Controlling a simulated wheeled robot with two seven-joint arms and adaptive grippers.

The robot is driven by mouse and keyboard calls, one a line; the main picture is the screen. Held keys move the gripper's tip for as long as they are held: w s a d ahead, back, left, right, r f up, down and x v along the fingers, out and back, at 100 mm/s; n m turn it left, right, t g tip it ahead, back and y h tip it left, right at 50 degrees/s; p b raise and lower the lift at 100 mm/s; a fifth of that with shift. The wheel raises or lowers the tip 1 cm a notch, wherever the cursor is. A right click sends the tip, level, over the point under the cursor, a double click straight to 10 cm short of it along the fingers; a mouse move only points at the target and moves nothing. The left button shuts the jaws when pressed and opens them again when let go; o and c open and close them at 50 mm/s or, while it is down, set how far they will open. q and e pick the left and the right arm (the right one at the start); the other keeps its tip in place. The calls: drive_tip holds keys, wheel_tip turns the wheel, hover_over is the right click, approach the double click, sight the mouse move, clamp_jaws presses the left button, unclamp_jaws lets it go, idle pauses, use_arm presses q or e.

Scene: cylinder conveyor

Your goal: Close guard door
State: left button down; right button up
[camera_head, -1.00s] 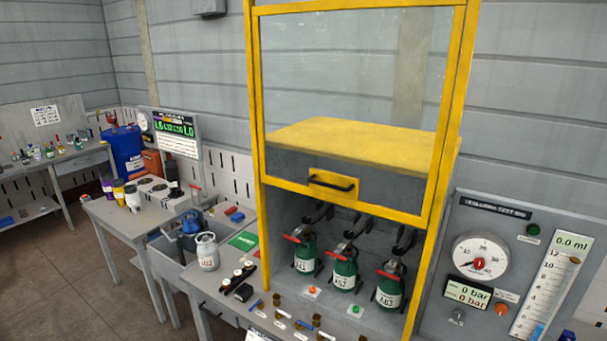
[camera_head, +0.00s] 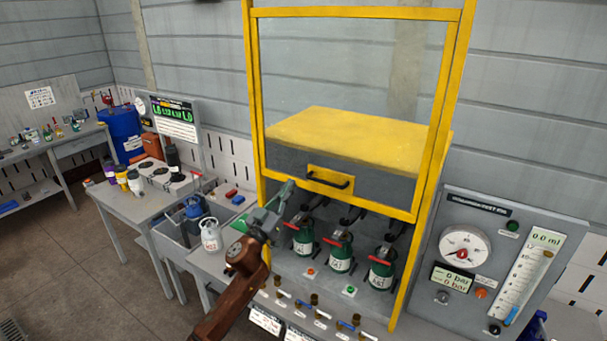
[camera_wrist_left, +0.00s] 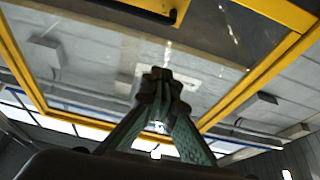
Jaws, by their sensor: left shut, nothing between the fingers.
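The guard door (camera_head: 350,50) is a clear panel in a yellow frame, raised above the green cylinders in the head view. Its black handle (camera_head: 328,181) sits on a yellow plate at the door's lower edge. My left gripper (camera_head: 284,190) is shut and empty, to the left of the handle and slightly below it, apart from it in the picture. In the left wrist view the gripper (camera_wrist_left: 160,80) points up toward the clear panel, with the handle (camera_wrist_left: 135,10) at the top edge. My right gripper is not in view.
Three green cylinders (camera_head: 340,252) with red levers stand in the open bay under the door. Small valves (camera_head: 315,299) line the bench front. A gauge panel (camera_head: 500,260) stands at the right. A white canister (camera_head: 210,235) and a grey sink are left of my arm.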

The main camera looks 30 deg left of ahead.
use_arm(q)
drive_tip(key=p+x, duration=0.2)
drive_tip(key=x, duration=0.8)
drive_tip(key=shift+d+f, duration=0.1)
drive_tip(key=shift+f, duration=2.1)
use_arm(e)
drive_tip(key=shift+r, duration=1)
